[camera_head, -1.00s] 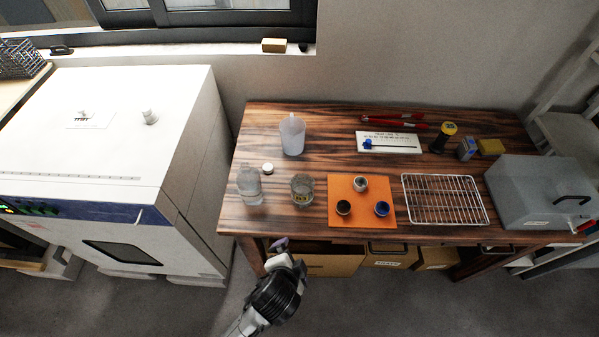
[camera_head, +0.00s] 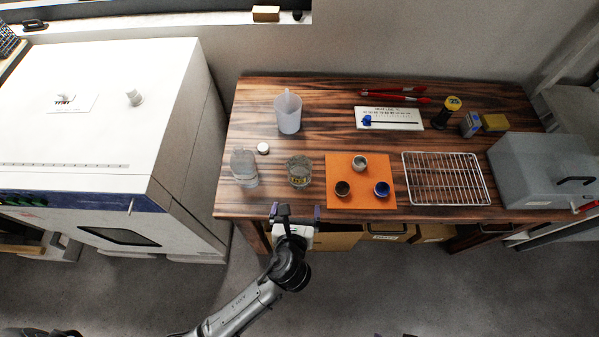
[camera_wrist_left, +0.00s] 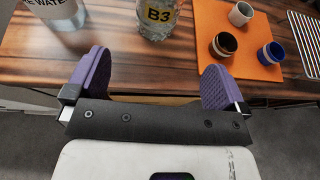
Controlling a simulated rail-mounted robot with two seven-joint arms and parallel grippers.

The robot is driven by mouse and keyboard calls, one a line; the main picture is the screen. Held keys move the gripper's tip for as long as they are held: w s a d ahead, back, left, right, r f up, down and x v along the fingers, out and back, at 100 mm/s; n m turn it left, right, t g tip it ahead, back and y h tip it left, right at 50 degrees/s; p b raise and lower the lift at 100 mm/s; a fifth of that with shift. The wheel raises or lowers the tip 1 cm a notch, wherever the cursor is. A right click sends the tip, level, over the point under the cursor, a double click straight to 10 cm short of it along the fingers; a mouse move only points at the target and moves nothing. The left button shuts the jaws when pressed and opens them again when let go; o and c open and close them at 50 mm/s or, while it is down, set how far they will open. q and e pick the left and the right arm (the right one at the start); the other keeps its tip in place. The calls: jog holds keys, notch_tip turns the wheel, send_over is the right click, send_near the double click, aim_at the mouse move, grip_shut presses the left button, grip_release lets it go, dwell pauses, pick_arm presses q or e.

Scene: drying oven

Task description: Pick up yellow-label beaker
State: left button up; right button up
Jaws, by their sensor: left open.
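The glass beaker with a yellow label (camera_head: 299,171) stands upright on the wooden table near its front edge. In the left wrist view the beaker (camera_wrist_left: 158,18) shows a yellow label reading B3, and its top is cut off by the frame. My left gripper (camera_head: 295,212) is at the table's front edge, just in front of the beaker and apart from it. Its purple fingers (camera_wrist_left: 153,80) are spread with nothing between them. My right gripper is not in view.
A clear bottle (camera_head: 244,168) stands left of the beaker, with a white cap (camera_head: 263,148) behind. An orange mat (camera_head: 344,198) with three small cups lies to the right, beside a wire rack (camera_head: 446,178). A plastic jug (camera_head: 288,112) stands behind.

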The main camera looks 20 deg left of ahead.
aim_at(299, 182)
pick_arm(q)
jog(key=b+x, duration=0.2)
jog(key=x, duration=0.6)
jog(key=shift+w+f, duration=0.1)
jog(key=shift+b+x, duration=1.4)
jog(key=shift+x, duration=0.85)
jog(key=shift+w+a, duration=0.35)
jog(key=shift+w, duration=0.05)
jog(key=shift+s, duration=0.1)
jog(key=shift+c, duration=0.2)
jog(key=shift+c, duration=0.7)
jog(key=c, duration=0.9)
